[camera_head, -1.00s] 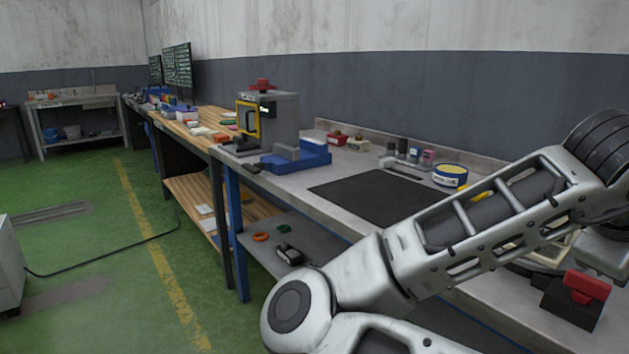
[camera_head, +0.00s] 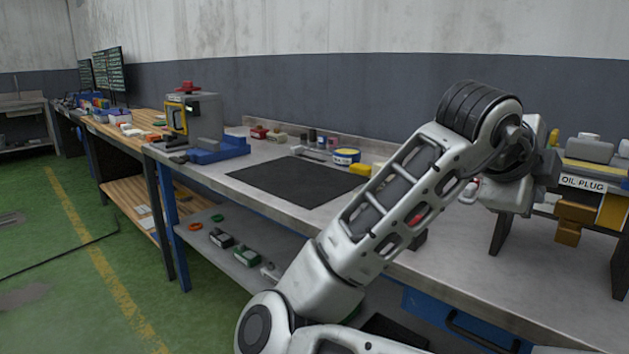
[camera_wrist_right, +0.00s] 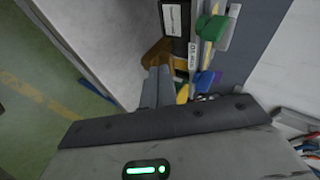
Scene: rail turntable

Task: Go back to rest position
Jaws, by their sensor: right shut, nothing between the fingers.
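My right arm reaches up from the bottom of the head view and bends over the bench. My right gripper shows in the right wrist view (camera_wrist_right: 156,82), its two grey fingers together with nothing between them. The fingers appear close to an orange-brown bracket (camera_wrist_right: 157,52) on the oil plug station; I cannot tell whether they touch. In the head view the station (camera_head: 583,182) stands at the right, beside my right wrist, and the fingers cannot be made out there. My left gripper is not in view.
The grey workbench (camera_head: 440,270) runs along the wall, with a black mat (camera_head: 297,181), a blue-and-yellow tape roll (camera_head: 346,156) and a machine on a blue base (camera_head: 215,150). The lower shelf holds small parts. Green floor at the left is open.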

